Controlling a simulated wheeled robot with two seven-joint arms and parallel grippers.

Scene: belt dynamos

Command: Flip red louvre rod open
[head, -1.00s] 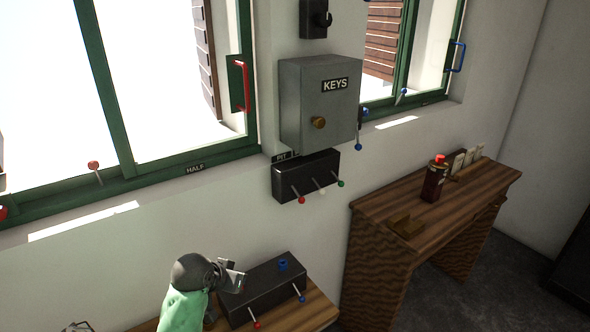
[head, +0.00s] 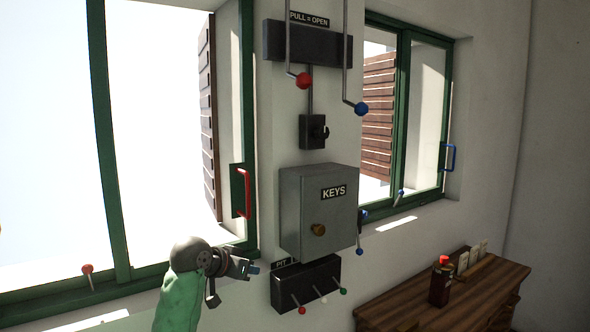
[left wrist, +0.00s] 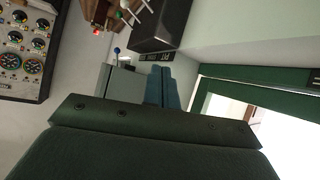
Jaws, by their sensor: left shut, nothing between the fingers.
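The red louvre rod (head: 303,81) is a thin rod with a red ball at its end. My left gripper (head: 252,269) is shut and empty, well below the red ball, in front of the wall at the window's lower right corner. Its blue-grey fingers (left wrist: 160,86) lie together in the left wrist view. The rods cannot be made out there. My right gripper is not in view.
A grey KEYS box (head: 320,208) and a black lever box (head: 306,284) stick out from the wall right of my gripper. A dark rotary switch (head: 313,131) sits below the rod box. The left window has a red handle (head: 245,193). A wooden desk (head: 450,300) stands lower right.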

